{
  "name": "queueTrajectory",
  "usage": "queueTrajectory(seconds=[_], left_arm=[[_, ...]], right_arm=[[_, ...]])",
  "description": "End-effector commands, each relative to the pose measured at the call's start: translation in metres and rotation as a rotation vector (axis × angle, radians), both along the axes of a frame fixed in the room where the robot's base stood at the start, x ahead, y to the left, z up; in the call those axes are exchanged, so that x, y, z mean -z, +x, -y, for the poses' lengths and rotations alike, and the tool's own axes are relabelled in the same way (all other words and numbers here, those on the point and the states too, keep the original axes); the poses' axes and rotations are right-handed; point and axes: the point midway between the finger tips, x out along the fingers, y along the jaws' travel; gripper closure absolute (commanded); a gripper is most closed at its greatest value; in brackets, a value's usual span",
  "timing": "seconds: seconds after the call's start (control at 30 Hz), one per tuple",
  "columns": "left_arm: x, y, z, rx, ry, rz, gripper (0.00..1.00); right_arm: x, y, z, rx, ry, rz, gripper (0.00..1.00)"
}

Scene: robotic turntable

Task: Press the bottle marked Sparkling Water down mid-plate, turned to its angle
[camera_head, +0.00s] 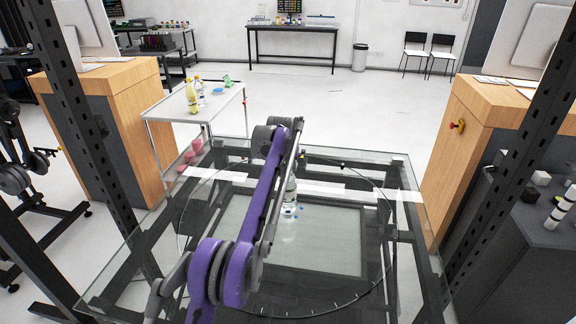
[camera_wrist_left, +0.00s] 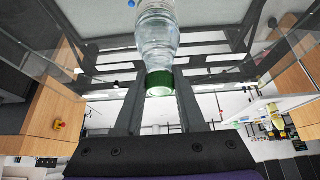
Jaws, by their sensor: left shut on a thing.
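A clear bottle with a green cap (camera_wrist_left: 160,82) is between the fingers of my left gripper (camera_wrist_left: 158,92) in the left wrist view. The fingers close on it near the cap. In the head view the bottle (camera_head: 291,191) appears upright over the glass turntable (camera_head: 200,262), near the middle of its marked circle, partly hidden by my purple arm. I cannot tell whether its base touches the glass. No label is readable. Small blue spots (camera_head: 288,208) show near its base. My right gripper is not in view.
A white side table (camera_head: 172,108) behind left holds a yellow bottle (camera_head: 192,100), a clear bottle and a small green item. Wooden cabinets (camera_head: 112,95) stand on both sides, and dark perforated posts (camera_head: 85,120) flank the turntable. The glass around the bottle looks clear.

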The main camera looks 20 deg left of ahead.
Motion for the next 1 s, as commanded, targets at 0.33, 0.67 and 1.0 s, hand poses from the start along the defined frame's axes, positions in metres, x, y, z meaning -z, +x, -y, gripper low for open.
queueTrajectory(seconds=[0.33,0.67,1.0], left_arm=[[0.004,0.000,0.000,0.000,0.000,0.001,1.00],[0.008,0.000,0.000,0.000,0.000,0.001,1.00],[0.012,0.000,0.000,0.000,0.000,0.001,1.00]], right_arm=[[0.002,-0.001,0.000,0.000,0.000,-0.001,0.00],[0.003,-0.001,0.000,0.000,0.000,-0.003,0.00],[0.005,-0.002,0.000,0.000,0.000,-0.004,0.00]])
